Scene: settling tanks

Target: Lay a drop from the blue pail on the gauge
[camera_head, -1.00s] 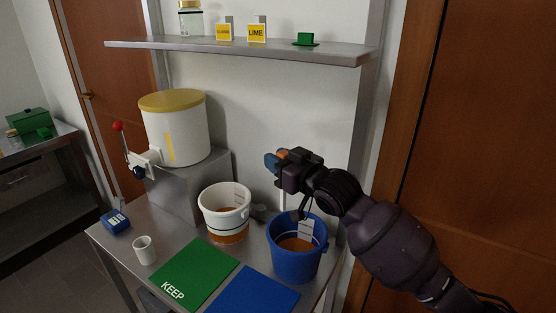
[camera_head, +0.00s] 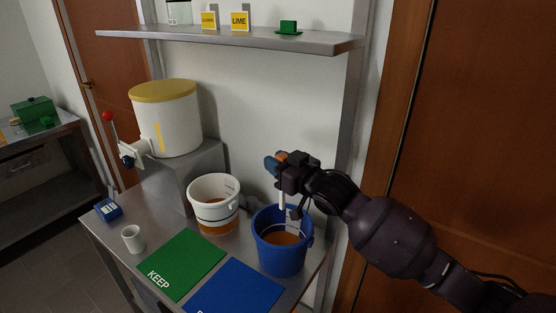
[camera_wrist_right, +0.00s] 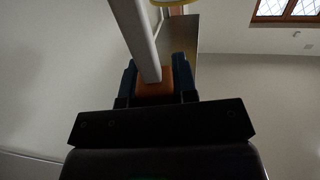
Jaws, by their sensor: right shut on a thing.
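The blue pail (camera_head: 280,258) stands upright at the right of the steel bench, with brown-orange liquid inside and a pale marked strip at its inner wall. My right gripper (camera_head: 275,163) is above it, shut on an orange-topped dropper; its pale tube (camera_head: 282,197) hangs down toward the pail's rim. I cannot tell whether the tip is inside. In the right wrist view the orange part (camera_wrist_right: 153,88) sits between the fingers and the pale tube (camera_wrist_right: 138,38) runs out from it. A small blue device (camera_head: 108,210), seemingly the gauge, lies at the bench's left. My left gripper is out of view.
A white pail (camera_head: 214,210) with similar liquid stands left of the blue one. A white cup (camera_head: 133,239), green KEEP mat (camera_head: 181,265) and blue mat (camera_head: 236,290) lie in front. A yellow-lidded tank (camera_head: 165,120) stands behind, under a shelf (camera_head: 215,37).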

